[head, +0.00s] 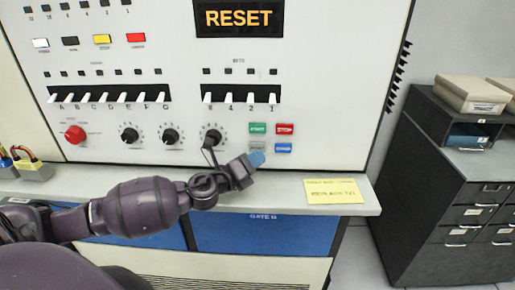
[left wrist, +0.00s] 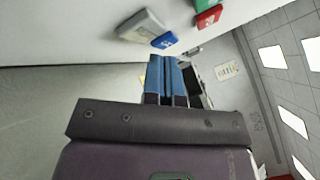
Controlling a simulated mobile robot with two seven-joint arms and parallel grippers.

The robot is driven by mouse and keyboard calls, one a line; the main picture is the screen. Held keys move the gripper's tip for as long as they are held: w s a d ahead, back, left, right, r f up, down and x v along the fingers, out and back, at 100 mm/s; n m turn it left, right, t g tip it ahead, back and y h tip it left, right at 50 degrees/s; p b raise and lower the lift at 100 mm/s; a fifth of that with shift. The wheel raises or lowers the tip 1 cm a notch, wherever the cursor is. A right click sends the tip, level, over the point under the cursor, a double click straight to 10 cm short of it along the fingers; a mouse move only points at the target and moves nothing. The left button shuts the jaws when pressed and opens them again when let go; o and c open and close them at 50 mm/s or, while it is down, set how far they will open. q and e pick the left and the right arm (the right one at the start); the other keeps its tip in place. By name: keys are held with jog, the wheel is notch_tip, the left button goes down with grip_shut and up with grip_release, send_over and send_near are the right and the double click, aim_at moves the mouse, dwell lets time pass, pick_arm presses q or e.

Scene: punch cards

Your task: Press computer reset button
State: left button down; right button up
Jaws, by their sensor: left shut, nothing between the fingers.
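The computer panel (head: 330,95) has a screen (head: 239,18) showing RESET in orange letters. At its lower right is a cluster of green (head: 258,128), red (head: 284,129), grey (head: 257,147) and blue (head: 283,148) buttons. The small labels on them are hard to read. My left gripper (head: 257,159) is shut and empty, its blue fingertips just below the grey button and left of the blue one. In the left wrist view the fingertips (left wrist: 163,62) point toward the grey (left wrist: 140,27) and blue (left wrist: 164,40) buttons, with a gap visible. My right gripper is not in view.
A ledge (head: 290,197) runs below the panel, with a yellow note (head: 333,190) on it. Dials (head: 170,136) and rows of white switches (head: 240,97) are nearby. A dark cabinet (head: 425,180) stands at the right. A tool holder (head: 30,170) sits at far left.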

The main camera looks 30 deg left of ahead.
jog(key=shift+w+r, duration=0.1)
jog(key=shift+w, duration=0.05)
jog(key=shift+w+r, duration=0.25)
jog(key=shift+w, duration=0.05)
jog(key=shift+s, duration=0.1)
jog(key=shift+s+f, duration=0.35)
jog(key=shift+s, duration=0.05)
pick_arm(q)
jog(key=shift+w, duration=0.15)
jog(key=shift+w+a, duration=0.2)
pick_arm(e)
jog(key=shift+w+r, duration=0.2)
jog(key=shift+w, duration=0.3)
pick_arm(q)
jog(key=shift+w, duration=0.1)
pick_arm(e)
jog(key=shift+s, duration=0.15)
